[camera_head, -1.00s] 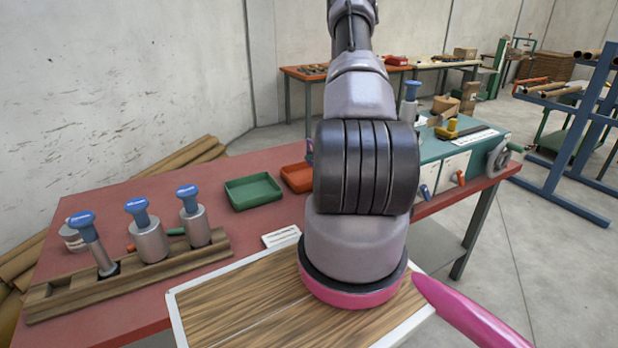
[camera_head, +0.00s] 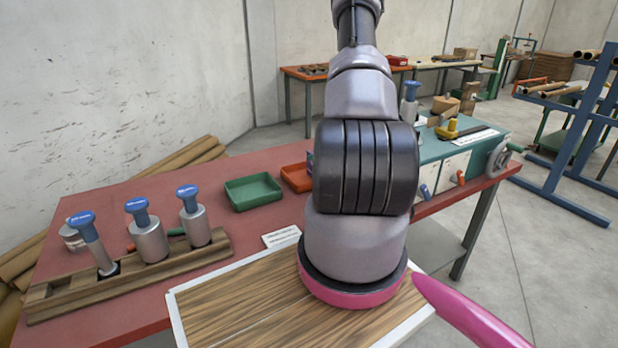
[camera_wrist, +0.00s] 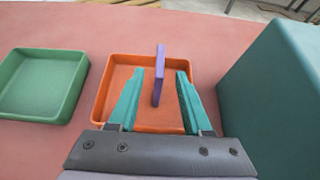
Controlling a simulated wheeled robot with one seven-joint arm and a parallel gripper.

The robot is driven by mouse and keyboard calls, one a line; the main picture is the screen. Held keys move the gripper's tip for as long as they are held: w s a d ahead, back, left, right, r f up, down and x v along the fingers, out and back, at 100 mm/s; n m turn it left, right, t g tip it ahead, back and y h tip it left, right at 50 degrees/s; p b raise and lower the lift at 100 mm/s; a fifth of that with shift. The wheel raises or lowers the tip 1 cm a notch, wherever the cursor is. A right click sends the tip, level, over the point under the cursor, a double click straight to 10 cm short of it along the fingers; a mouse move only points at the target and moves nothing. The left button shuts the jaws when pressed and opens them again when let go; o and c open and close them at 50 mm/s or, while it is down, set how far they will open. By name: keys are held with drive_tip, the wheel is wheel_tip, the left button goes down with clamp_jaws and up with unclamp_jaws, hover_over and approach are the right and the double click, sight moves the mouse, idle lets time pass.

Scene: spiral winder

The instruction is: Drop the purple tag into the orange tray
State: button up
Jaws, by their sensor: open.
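The purple tag (camera_wrist: 158,76) is a thin upright plate in the wrist view. It appears between my gripper's (camera_wrist: 160,73) two teal fingers, with gaps beside it. My gripper is open over the orange tray (camera_wrist: 150,127). The tag overlaps the tray's inside and far rim in that view; I cannot tell whether its lower edge touches the tray floor. In the head view, the orange tray (camera_head: 295,178) is partly hidden behind my arm, and only a sliver of the purple tag (camera_head: 310,161) shows. My fingers are hidden there.
A green tray (camera_head: 253,192) stands left of the orange one. A teal block-like machine body (camera_wrist: 275,95) rises close on the right in the wrist view. A wooden rack (camera_head: 130,275) with blue-handled metal pieces is at the front left of the red table (camera_head: 120,200).

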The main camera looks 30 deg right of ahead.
drive_tip(key=v, duration=0.6)
drive_tip(key=w+a+r+n+y, duration=0.4)
drive_tip(key=a+r+n+y, duration=0.25)
drive_tip(key=a+r, duration=0.65)
drive_tip(key=s+a+r+n+g+y, duration=0.3)
drive_tip(key=a+r+n, duration=0.5)
drive_tip(key=a+r, duration=0.3)
drive_tip(key=s+a+r+n+g+h, duration=0.2)
drive_tip(key=s+a+r+n, duration=0.3)
drive_tip(key=s+n, duration=0.25)
drive_tip(key=s+a+r+n+g+h, duration=0.1)
drive_tip(key=s+a+r+n+g, duration=0.25)
drive_tip(key=s+n, duration=0.35)
drive_tip(key=s+d+r+n+t+h, duration=0.1)
drive_tip(key=s+r+n+t+h, duration=0.2)
drive_tip(key=s+r+h, duration=0.1)
drive_tip(key=s+r, duration=0.1)
drive_tip(key=s, duration=0.1)
drive_tip(key=shift+s+d+r+n, duration=0.3)
drive_tip(key=shift+s+d, duration=0.1)
